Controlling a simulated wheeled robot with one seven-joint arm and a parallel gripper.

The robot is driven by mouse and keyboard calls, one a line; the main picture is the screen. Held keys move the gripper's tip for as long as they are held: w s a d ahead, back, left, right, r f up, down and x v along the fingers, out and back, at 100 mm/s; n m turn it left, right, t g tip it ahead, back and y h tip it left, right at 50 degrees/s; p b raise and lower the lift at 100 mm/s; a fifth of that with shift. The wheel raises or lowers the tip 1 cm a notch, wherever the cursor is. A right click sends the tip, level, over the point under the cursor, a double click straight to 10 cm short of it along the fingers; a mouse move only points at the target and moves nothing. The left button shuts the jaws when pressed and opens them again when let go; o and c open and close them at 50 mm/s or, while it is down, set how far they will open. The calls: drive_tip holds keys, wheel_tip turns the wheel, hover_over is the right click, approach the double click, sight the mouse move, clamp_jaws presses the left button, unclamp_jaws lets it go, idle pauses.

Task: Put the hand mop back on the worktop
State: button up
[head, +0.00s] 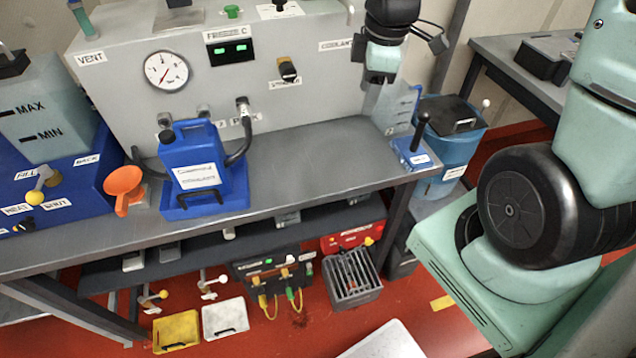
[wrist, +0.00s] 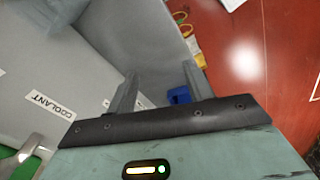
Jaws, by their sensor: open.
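What looks like the hand mop (head: 412,156), a blue labelled block with an upright black handle, stands at the right end of the grey worktop (head: 310,165). My gripper (head: 380,78) is open, with nothing seen in it, above the back right of the worktop and higher than the mop. In the wrist view my gripper (wrist: 160,82) shows two spread fingers. A small blue piece (wrist: 179,95) shows beside the right finger, perhaps the mop, partly hidden by the gripper body.
A blue jug (head: 197,165) stands in a blue tray on the worktop. An orange funnel (head: 123,183) is left of it. A blue bucket (head: 452,130) with a black lid stands off the worktop's right end. The worktop's middle is clear.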

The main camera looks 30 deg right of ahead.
drive_tip(key=s+a+r+m, duration=0.1)
drive_tip(key=s+a, duration=0.7)
drive_tip(key=a, duration=0.2)
drive_tip(key=s+a+m+g, duration=0.1)
drive_tip(key=s+a+m, duration=0.1)
drive_tip(key=s+a, duration=0.6)
drive_tip(key=a, duration=0.3)
drive_tip(key=shift+s+r+g, duration=0.3)
drive_tip(key=shift+s+r, duration=0.1)
drive_tip(key=shift+a, duration=0.1)
wheel_tip(320, 180, down, 4)
drive_tip(key=b, duration=0.3)
drive_tip(key=shift+r+b, duration=0.2)
drive_tip(key=shift+b, duration=0.1)
